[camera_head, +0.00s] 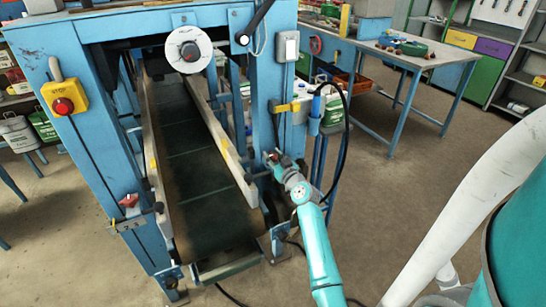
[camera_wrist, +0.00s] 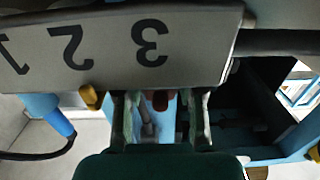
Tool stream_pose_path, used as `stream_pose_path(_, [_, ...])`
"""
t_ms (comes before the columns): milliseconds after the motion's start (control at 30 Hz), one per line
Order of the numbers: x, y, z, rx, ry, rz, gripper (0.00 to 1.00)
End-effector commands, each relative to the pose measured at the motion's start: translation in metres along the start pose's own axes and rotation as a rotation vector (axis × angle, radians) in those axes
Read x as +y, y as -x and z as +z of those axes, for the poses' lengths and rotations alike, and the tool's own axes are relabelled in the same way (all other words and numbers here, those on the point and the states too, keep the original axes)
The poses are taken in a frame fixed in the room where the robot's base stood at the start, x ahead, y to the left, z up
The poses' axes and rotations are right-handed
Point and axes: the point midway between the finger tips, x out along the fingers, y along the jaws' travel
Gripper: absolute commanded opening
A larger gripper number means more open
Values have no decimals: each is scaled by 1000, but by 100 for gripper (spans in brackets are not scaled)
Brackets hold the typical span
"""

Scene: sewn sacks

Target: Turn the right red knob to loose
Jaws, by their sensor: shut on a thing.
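The right red knob (camera_wrist: 160,101) shows as a small red patch between my gripper's fingers in the wrist view. Most of it is hidden by the fingers and the plate edge. My gripper (camera_head: 276,162) is at the right blue post of the conveyor frame, and its two fingers (camera_wrist: 160,112) are shut on the knob from either side. A grey scale plate (camera_wrist: 110,45) with the numbers 1, 2 and 3, upside down, lies just above the fingers in the wrist view. Another red knob (camera_head: 129,200) sits on the left post, clear of my gripper.
The dark conveyor belt (camera_head: 190,150) runs between the two posts. A yellow box with a red button (camera_head: 63,106) is on the left post. A black cable loops beside the right post. A blue-legged table (camera_head: 400,58) stands behind; the floor to the right is open.

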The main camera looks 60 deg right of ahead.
Motion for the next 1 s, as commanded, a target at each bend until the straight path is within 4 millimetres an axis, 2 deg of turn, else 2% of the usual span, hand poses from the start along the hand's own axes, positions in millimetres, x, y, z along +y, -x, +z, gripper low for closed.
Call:
stream_pose_path(133, [0,0,1,-2,0,1,3])
stream_pose_path(167, [0,0,1,-2,0,1,40])
stream_pose_path(200, [0,0,1,-2,0,1,50])
stream_pose_path(267, [0,0,1,-1,0,1,64])
stream_pose_path(667, [0,6,1,-1,-1,1,64])
stream_pose_path(767, [0,17,1,-1,-1,2,64])
stream_pose_path(1000, [0,63,1,-1,-1,2,64])
